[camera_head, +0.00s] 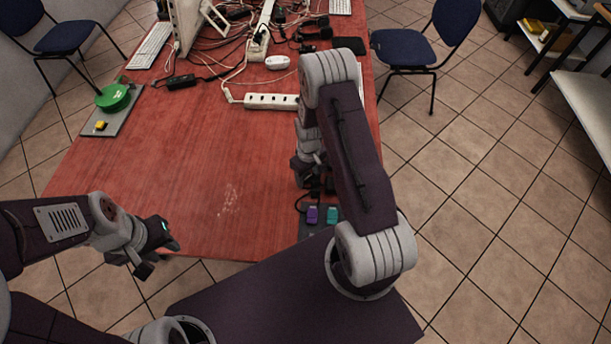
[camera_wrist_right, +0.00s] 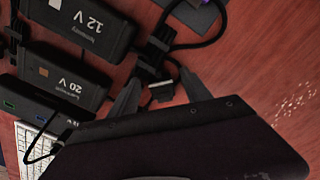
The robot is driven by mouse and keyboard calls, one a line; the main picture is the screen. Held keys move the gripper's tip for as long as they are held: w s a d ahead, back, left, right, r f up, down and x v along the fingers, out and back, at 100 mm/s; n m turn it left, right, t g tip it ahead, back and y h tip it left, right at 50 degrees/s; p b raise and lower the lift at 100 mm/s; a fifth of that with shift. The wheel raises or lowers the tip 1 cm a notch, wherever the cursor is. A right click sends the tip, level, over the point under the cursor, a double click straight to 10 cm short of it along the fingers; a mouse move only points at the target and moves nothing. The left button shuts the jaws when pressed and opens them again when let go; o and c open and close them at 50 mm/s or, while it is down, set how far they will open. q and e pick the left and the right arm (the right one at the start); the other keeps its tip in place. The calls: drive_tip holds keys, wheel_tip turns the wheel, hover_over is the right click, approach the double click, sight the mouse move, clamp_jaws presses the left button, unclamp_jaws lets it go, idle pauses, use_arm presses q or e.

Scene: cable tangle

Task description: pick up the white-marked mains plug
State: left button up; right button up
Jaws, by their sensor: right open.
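In the right wrist view, my right gripper (camera_wrist_right: 160,94) is open, one finger on each side of a small black connector with a pale end (camera_wrist_right: 161,91). Just above it in that view, a black plug-like piece (camera_wrist_right: 157,45) lies with a cable looping to the right. My left gripper (camera_head: 158,257) is open and empty off the table's front left edge.
Black power bricks marked 12 V (camera_wrist_right: 80,20) and 20 V (camera_wrist_right: 62,82) lie beside the right gripper. Purple (camera_head: 312,214) and teal (camera_head: 332,214) pieces sit near the front edge. A white power strip (camera_head: 271,101) and tangled cables lie farther back. The table's middle (camera_head: 190,170) is clear.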

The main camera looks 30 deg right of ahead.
clamp_jaws()
drive_tip(key=shift+r, duration=0.15)
drive_tip(key=shift+r, duration=0.35)
drive_tip(key=r, duration=0.2)
drive_tip(key=s+r, duration=0.1)
drive_tip(key=r, duration=0.1)
drive_tip(key=shift+s+d, duration=0.1)
drive_tip(key=shift+d, duration=0.2)
drive_tip(key=s+d+r, duration=0.4)
drive_tip(key=s+r, duration=0.2)
drive_tip(key=s, duration=0.3)
drive_tip(key=shift+s+d+b, duration=0.2)
drive_tip(key=shift+d+b, duration=0.1)
